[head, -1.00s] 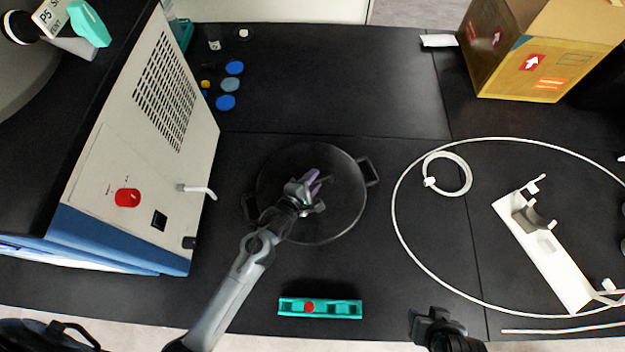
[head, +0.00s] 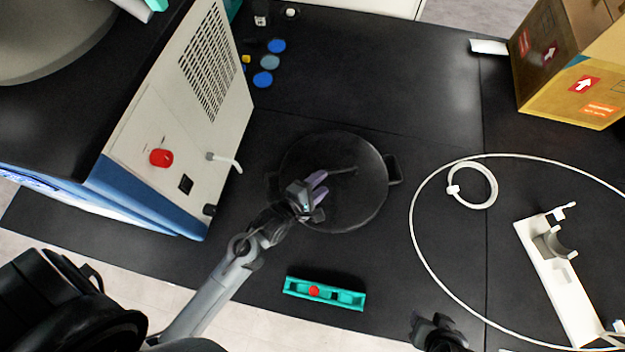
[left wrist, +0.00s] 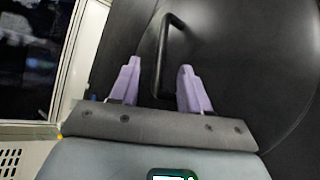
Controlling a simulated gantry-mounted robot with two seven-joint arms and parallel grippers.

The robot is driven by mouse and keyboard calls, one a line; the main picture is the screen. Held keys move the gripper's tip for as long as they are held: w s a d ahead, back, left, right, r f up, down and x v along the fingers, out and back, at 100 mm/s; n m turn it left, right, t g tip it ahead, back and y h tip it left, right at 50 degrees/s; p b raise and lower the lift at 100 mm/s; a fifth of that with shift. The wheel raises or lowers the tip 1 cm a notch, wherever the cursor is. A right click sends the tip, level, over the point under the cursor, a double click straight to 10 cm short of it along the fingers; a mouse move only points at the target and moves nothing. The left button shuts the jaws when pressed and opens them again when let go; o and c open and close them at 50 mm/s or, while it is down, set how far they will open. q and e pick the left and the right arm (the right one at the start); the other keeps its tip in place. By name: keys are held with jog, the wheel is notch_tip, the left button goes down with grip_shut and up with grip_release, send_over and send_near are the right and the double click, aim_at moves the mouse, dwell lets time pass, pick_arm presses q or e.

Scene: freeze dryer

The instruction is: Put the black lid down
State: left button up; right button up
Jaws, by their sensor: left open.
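The black lid (head: 358,206) is a round, dark disc lying flat on the black bench in the head view, with a dark bar handle (head: 343,171) on top. In the left wrist view the lid (left wrist: 262,50) fills the right side, and its handle (left wrist: 163,55) runs up between the finger tips. My left gripper (head: 318,188) is over the lid's left part, with its purple fingers spread apart and empty. It also shows in the left wrist view (left wrist: 158,85). My right gripper (head: 437,325) is at the bottom edge, away from the lid; its jaws are not clear.
The white and blue freeze dryer (head: 165,130) stands at the left. A teal level-like tray (head: 325,294) with a red spot lies in front of the lid. A white tube loop (head: 412,220) and white holder (head: 560,275) lie right. A cardboard box (head: 570,70) stands at the back right.

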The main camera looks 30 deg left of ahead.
pick_arm(q)
jog(key=shift+v, duration=1.5)
jog(key=shift+s+a+m+g, duration=0.1)
jog(key=shift+s+m+g, duration=0.1)
jog(key=shift+m, duration=0.4)
jog(key=shift+s+a+m+g, duration=0.15)
jog(key=shift+m+g, duration=0.05)
jog(key=shift+m, duration=0.4)
jog(key=s+m+g, duration=0.1)
jog(key=m, duration=0.2)
jog(key=s+a+m+g, duration=0.1)
jog(key=s+m+g, duration=0.1)
jog(key=m, duration=0.1)
jog(key=s+a+m+g, duration=0.1)
jog(key=s+m, duration=0.1)
jog(key=m, duration=0.2)
jog(key=shift+a+r+y, duration=0.1)
jog(key=shift+r+y, duration=0.3)
jog(key=s+a+r+m+g+y, duration=0.1)
jog(key=s+m+g, duration=0.3)
jog(key=s+m, duration=0.4)
jog(key=a+r+m, duration=0.1)
jog(key=m, duration=0.2)
jog(key=shift+s+r+g, duration=0.25)
jog(key=shift+r+g, duration=0.15)
jog(key=shift+a, duration=0.15)
notch_tip(320, 180, up, 24)
jog(key=p, duration=2.4)
jog(key=shift+f, duration=0.2)
